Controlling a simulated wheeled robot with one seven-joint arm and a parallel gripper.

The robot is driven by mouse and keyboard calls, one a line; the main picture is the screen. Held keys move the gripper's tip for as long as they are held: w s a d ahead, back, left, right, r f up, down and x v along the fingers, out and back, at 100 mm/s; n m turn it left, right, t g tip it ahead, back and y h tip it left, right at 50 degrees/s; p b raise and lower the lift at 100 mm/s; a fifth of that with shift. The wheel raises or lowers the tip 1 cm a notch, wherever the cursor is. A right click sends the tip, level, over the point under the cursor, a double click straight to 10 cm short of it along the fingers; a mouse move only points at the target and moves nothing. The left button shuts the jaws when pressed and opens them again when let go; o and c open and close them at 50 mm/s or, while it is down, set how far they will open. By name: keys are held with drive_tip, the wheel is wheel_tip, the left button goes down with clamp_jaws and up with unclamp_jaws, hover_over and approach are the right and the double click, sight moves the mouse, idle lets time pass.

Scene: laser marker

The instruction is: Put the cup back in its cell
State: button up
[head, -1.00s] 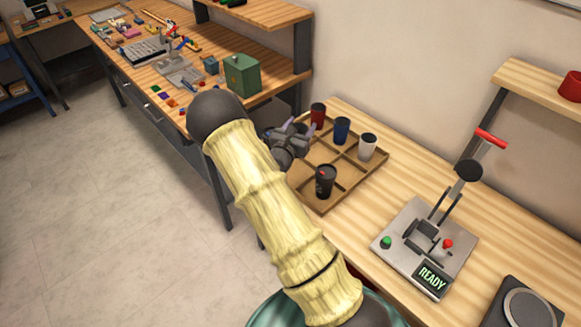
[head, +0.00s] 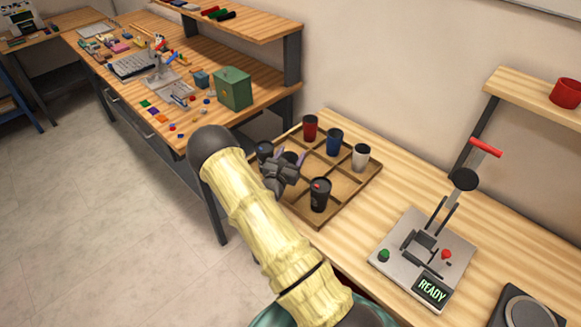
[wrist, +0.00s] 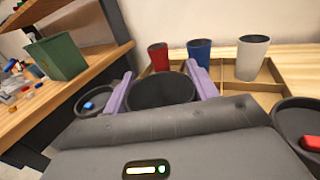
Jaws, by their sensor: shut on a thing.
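My gripper (head: 290,170) is shut on a dark grey cup (wrist: 160,92), whose open rim shows between the purple fingers in the wrist view. In the head view a bit of this cup (head: 291,156) shows behind the fingers, over the left part of the wooden divided tray (head: 349,196). The gripper hides the cup's base, so I cannot tell whether it touches the tray floor. The cell right below it is largely hidden too.
The tray holds red (head: 310,128), blue (head: 333,142) and white (head: 360,157) cups along its back. A black cup with a red mark (head: 319,195) stands in front; a blue-marked dark cup (wrist: 95,101) is close left of my gripper. A lever press (head: 425,255) stands right.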

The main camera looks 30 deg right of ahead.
drive_tip(key=shift+f, duration=0.2)
drive_tip(key=shift+w, duration=0.1)
drive_tip(key=shift+f+p, duration=0.3)
drive_tip(key=shift+f, duration=1.8)
drive_tip(key=shift+f, duration=0.15)
drive_tip(key=o, duration=0.7)
